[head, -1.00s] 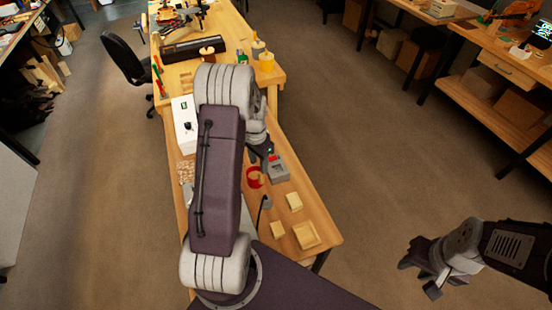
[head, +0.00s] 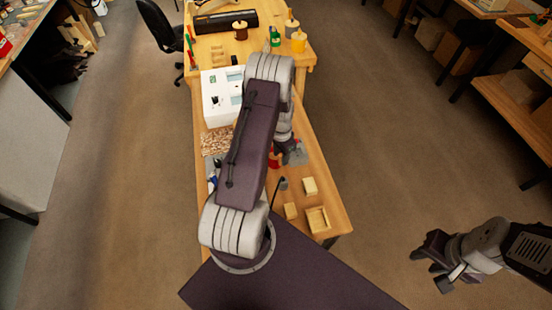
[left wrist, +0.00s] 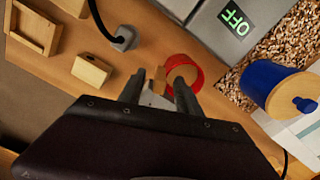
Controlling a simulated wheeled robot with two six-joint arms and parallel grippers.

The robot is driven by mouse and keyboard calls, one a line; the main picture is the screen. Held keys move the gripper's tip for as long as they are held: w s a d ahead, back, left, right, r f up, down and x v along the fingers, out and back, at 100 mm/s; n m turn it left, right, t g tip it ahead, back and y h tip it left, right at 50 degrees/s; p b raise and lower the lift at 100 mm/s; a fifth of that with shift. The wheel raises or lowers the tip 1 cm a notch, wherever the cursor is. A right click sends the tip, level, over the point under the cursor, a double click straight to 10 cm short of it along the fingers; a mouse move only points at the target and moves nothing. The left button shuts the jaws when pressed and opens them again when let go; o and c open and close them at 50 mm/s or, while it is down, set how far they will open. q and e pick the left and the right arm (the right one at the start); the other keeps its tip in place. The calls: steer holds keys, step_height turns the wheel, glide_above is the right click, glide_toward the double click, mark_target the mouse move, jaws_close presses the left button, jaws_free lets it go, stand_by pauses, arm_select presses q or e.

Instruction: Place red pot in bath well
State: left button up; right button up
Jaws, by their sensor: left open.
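The red pot (left wrist: 198,77) has a tan round top and stands on the wooden bench, beside the fingertips of my left gripper (left wrist: 160,90) in the left wrist view. The gripper is open. One finger overlaps the pot's near edge; a small tan piece, perhaps the pot's handle, shows between the fingertips. In the head view, only a bit of the red pot (head: 274,161) shows beside my left gripper (head: 287,152). My right gripper (head: 440,268) hangs empty over the floor, fingers apart.
A white box (head: 212,100) stands left of my left arm. A green OFF display (left wrist: 236,21) is near the pot. A blue pot (left wrist: 275,85) stands by wood chips (left wrist: 245,68). A wooden tray (left wrist: 30,28), small wooden blocks (left wrist: 91,70) and a black cable holder (left wrist: 124,38) are nearby.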

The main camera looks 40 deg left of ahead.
arm_select(q)
steer(key=shift+w+f, duration=0.1)
jaws_close()
stand_by(1.3)
